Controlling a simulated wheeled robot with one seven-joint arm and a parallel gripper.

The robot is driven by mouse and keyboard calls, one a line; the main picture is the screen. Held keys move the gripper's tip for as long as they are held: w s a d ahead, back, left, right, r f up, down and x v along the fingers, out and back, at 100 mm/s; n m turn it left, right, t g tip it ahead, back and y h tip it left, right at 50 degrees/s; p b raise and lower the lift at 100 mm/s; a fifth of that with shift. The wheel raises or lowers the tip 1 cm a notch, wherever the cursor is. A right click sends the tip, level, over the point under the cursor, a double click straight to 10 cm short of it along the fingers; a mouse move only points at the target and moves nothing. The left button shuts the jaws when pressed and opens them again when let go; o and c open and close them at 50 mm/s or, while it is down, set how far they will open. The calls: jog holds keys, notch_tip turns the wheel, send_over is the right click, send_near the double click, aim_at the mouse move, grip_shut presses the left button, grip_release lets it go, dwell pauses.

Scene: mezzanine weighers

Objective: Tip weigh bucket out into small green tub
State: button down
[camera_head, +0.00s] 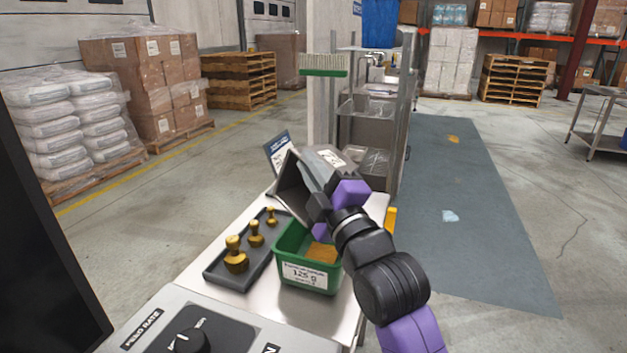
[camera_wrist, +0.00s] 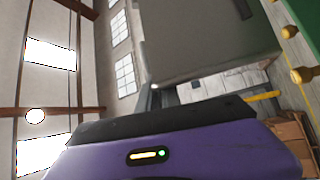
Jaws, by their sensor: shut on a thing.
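My gripper (camera_head: 318,207) is shut on the grey metal weigh bucket (camera_head: 291,188). The bucket is tilted on its side above the bench, with its dark open mouth facing left in the head view. Its inside is too dark to tell what it holds. In the wrist view the bucket's plain grey wall (camera_wrist: 210,45) fills the upper middle. The small green tub (camera_head: 306,274) stands on the bench below the bucket and gripper, with a white label reading 125 g. Golden-brown material shows inside it.
A dark tray (camera_head: 228,276) with several brass weights (camera_head: 236,256) lies left of the tub. A control panel with a black knob (camera_head: 192,339) is at the front. A small sign (camera_head: 279,153) stands behind the bucket. A steel rack (camera_head: 372,130) stands beyond the bench.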

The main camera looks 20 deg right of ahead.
jog(key=shift+s+a+f+n+t+y+b, duration=0.15)
jog(key=shift+f+n+t+y+b, duration=0.25)
jog(key=shift+b, duration=0.65)
jog(key=shift+s+a+f+n+y+b, duration=0.1)
jog(key=shift+f+n+b, duration=0.15)
jog(key=shift+n+b, duration=0.55)
jog(key=shift+s+a+n+y+b, duration=0.15)
jog(key=shift+n+y+b, duration=0.2)
jog(key=shift+b, duration=0.8)
